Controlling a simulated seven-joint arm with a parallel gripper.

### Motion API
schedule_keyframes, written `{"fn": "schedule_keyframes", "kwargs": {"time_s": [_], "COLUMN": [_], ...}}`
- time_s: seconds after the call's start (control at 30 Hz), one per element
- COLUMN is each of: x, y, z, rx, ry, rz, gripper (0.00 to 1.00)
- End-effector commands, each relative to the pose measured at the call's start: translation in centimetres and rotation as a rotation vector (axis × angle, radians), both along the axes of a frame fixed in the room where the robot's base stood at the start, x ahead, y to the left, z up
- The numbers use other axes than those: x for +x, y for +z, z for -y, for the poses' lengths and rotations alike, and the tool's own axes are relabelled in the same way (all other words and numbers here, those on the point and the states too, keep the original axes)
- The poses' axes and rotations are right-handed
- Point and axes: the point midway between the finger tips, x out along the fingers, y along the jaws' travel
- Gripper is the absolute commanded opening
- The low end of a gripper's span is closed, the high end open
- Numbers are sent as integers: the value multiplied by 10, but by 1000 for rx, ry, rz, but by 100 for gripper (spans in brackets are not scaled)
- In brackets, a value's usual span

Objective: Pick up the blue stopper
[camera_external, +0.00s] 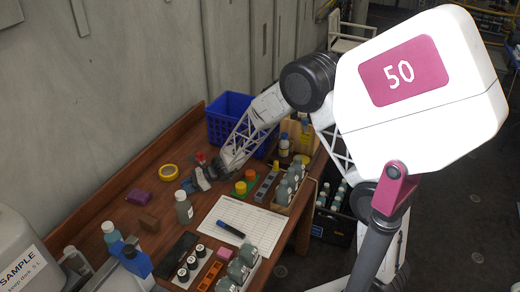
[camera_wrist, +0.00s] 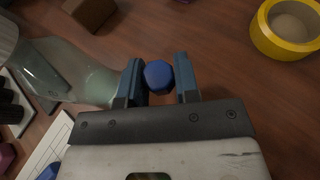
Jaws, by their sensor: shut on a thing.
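The blue stopper (camera_wrist: 158,75) sits between the two fingers of my gripper (camera_wrist: 157,80) in the wrist view. It shows as a small, dark blue, rounded piece with the fingers closed on its sides. In the external view my gripper (camera_external: 197,181) is low over the wooden table, left of the blue crate. The stopper is too small there to tell apart from the bluish fingers. I cannot tell whether it touches the table.
A clear bottle (camera_external: 184,210) stands close to my gripper; it also shows in the wrist view (camera_wrist: 75,75). Yellow tape (camera_external: 168,172), a purple block (camera_external: 138,198) and a brown block (camera_external: 149,223) lie nearby. A paper sheet (camera_external: 265,226) and a blue crate (camera_external: 216,130) are to the right.

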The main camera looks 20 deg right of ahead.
Motion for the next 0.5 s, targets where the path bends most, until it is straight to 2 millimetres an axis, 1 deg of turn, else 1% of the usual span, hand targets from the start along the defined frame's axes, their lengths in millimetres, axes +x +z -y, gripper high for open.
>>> {"fn": "schedule_keyframes", "kwargs": {"time_s": [0.03,0.27,0.5], "x": [-8,-37,-71], "y": [-2,2,6], "z": [6,28,53], "rx": [-3,-2,-1], "ry": [-1,-1,0], "rz": [-5,-3,-3], "gripper": [7,7,7]}}
